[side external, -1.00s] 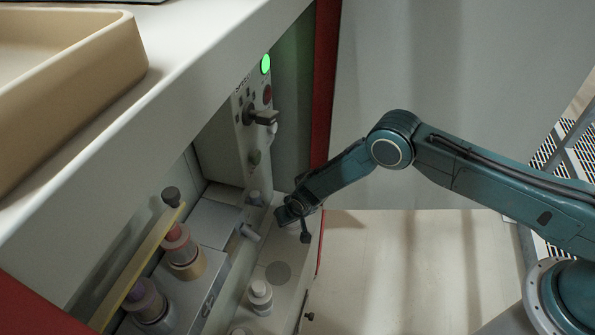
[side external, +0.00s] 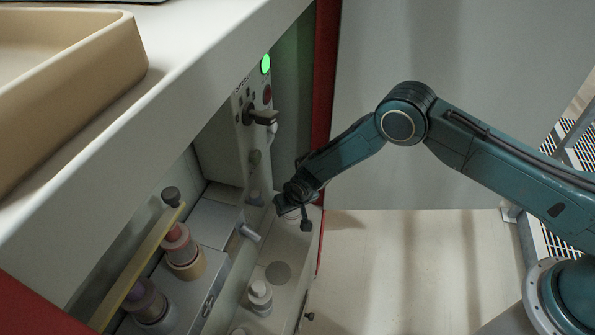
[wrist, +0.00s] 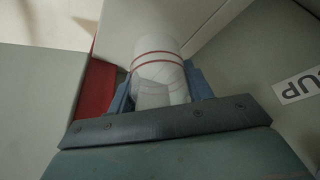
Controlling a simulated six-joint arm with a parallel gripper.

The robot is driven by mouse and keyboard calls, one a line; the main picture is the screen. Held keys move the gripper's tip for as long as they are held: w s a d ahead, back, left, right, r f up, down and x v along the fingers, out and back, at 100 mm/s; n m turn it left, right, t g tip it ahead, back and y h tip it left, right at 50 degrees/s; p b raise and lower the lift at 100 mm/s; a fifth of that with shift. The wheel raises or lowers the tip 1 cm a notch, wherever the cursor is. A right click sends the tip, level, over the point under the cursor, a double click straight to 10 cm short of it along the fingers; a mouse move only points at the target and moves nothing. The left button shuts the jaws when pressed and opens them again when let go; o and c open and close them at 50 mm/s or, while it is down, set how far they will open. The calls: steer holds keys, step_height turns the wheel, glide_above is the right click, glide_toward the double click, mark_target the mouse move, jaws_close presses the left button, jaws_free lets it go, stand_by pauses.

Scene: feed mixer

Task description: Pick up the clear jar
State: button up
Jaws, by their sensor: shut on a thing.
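A pale, whitish jar (wrist: 158,68) with two thin red bands fills the middle of the wrist view; I take it as the clear jar. My gripper (wrist: 160,85) has a blue finger on each side of it and is shut on it. The jar's lower part is partly hidden by the dark gripper body. In the side external view my gripper (side external: 290,207) is at the inner end of the shelf, beside the red upright. There the held jar cannot be made out against the gripper.
A white-capped jar (side external: 260,295) stands on the shelf near a grey disc (side external: 278,272). A control panel (side external: 250,125) with a green light is above. The counter edge overhangs at left.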

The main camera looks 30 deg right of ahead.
steer(key=shift+r, duration=2.3)
steer(key=shift+s, duration=0.1)
